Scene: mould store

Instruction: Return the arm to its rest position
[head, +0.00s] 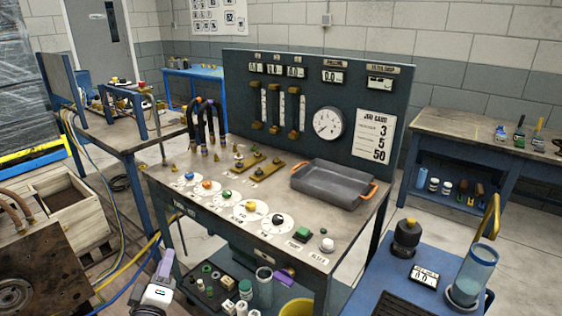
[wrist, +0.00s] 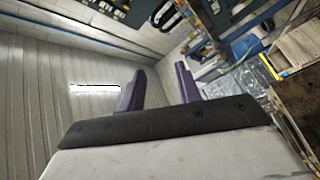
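My gripper (head: 164,266) shows at the bottom of the head view, left of the workbench (head: 330,243). Its white body and a purple finger are visible there, raised in front of the bench's left end. In the wrist view my gripper (wrist: 161,75) has its two purple fingers apart with nothing between them. The wrist camera looks across the room towards a ribbed grey surface and a bright light strip (wrist: 95,87). Most of my arm is out of the head view.
The bench carries a grey tray (head: 333,184) with orange handles, several knobs and a gauge panel (head: 300,80). A blue cart (head: 390,295) stands at right. A wooden crate (head: 62,205) and a brown metal block (head: 45,260) are at left. Hoses cross the floor near my gripper.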

